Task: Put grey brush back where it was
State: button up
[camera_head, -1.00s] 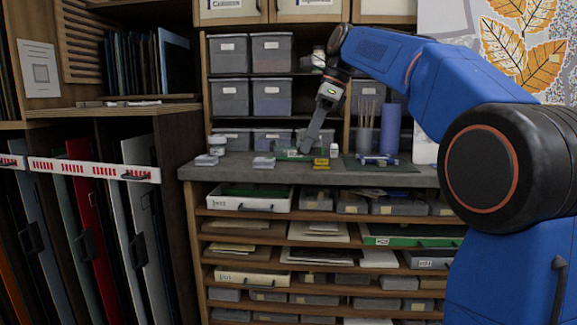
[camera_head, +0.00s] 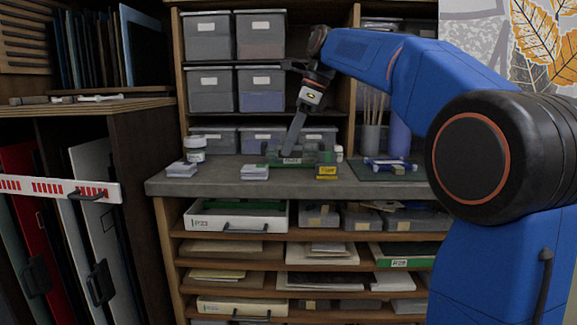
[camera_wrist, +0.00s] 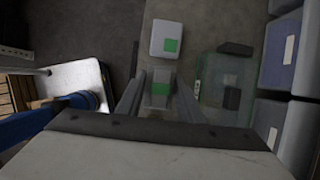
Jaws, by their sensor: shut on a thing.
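My gripper (camera_head: 290,146) points down over the grey worktop (camera_head: 215,184), at the green-edged tray (camera_head: 306,158). In the wrist view, my gripper (camera_wrist: 158,82) has its two grey fingers around a small grey piece with a green patch (camera_wrist: 160,89). This held piece appears to be the grey brush, but its shape and bristles are not clear. The tray, see-through with dark pieces in it, is to the right of the fingers in the wrist view (camera_wrist: 203,88). A pale block with a green label (camera_wrist: 165,30) lies just beyond the fingertips.
A yellow box (camera_head: 327,172) and a pale stack (camera_head: 255,173) stand at the worktop's front. White jars (camera_head: 196,149) are at left. Brushes in a jar (camera_head: 371,137) and a blue cylinder (camera_head: 399,138) stand at right. Grey bins (camera_head: 261,88) fill the shelves behind.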

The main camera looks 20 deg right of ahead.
jog(key=shift+f, duration=2.85)
jog(key=shift+f, duration=0.1)
jog(key=o, duration=1.3)
jog(key=v, duration=1.2)
jog(key=shift+s, duration=0.15)
